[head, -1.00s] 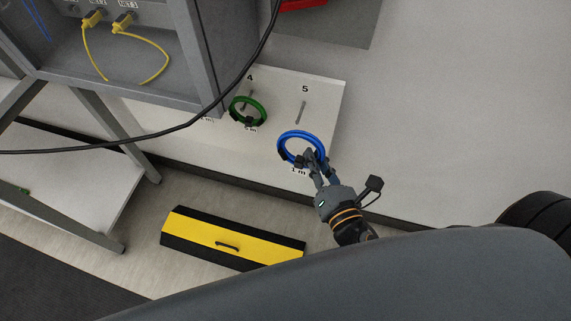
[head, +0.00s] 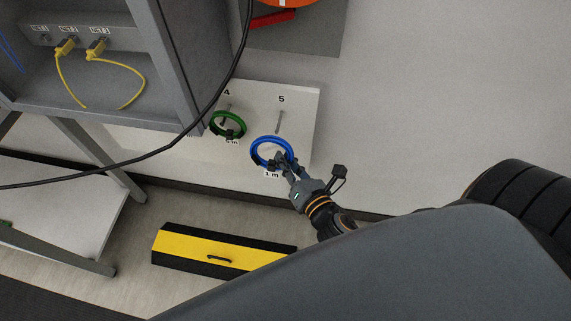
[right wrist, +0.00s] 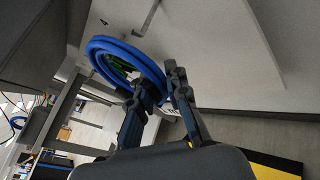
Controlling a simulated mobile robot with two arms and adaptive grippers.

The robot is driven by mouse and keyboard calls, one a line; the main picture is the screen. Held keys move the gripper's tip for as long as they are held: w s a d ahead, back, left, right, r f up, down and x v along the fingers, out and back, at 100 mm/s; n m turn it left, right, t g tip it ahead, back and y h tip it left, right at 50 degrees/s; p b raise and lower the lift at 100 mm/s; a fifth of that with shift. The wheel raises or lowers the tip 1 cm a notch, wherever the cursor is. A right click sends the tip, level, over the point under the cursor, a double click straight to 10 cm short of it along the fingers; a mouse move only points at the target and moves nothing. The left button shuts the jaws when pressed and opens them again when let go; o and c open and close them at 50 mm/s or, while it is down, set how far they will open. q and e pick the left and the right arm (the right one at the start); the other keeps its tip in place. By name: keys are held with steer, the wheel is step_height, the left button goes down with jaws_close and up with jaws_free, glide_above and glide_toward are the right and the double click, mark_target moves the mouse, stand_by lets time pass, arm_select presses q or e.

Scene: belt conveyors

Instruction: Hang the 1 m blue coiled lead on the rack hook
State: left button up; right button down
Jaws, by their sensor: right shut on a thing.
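The blue coiled lead (head: 257,146) is in my right gripper (head: 284,167), which is shut on its lower right side. In the right wrist view the blue coil (right wrist: 113,43) stands up from between the fingers (right wrist: 160,90). The hook under number 5 (head: 279,120) is a thin metal peg on the white rack board (head: 306,115). In the head view the coil is just below and left of the peg. I cannot tell whether they touch. In the right wrist view a peg (right wrist: 147,18) shows beyond the coil, apart from it in the picture. My left gripper is not in view.
A green coil (head: 215,121) hangs on the hook under number 4. A grey cabinet (head: 190,60) with yellow leads (head: 60,85) stands at the left. A black cable (head: 150,153) crosses the view. A yellow and black cover (head: 190,243) lies on the floor.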

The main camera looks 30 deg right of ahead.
steer(key=w+d+f, duration=0.2)
steer(key=w+d, duration=0.2)
steer(key=w, duration=0.2)
steer(key=shift+d, duration=0.25)
stand_by(0.6)
stand_by(0.6)
steer(key=c, duration=1.2)
jaws_free()
